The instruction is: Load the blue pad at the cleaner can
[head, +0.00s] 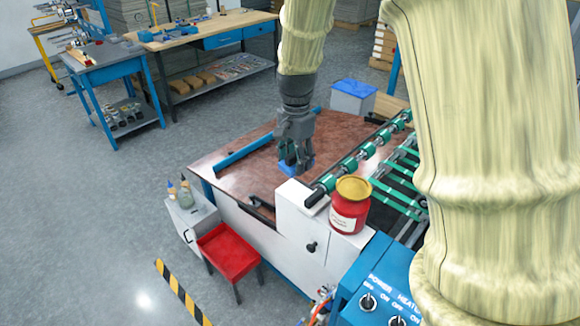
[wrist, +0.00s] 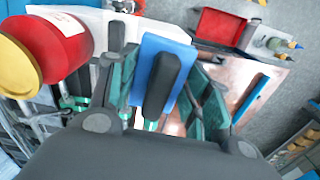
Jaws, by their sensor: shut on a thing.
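The blue pad (wrist: 143,72) is a flat blue slab with a dark grip-like bar on it. It sits between the fingers of my gripper (wrist: 163,88) in the wrist view. In the head view only a little blue of the pad (head: 288,169) shows at the tips of my gripper (head: 296,160), which points down over the brown tabletop. I cannot tell whether the pad touches the surface. The cleaner can (head: 350,205) is red with a gold lid and a pale label. It stands upright on the white machine housing, right of and nearer than my gripper. The can (wrist: 55,48) also shows at the wrist view's upper left.
A green-banded roller (head: 365,150) runs along the table behind the can. A red tray stool (head: 228,252) and a white cabinet with bottles (head: 190,210) stand at front left. A blue bar (head: 243,152) lies along the tabletop. A blue control box (head: 380,290) is at front right.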

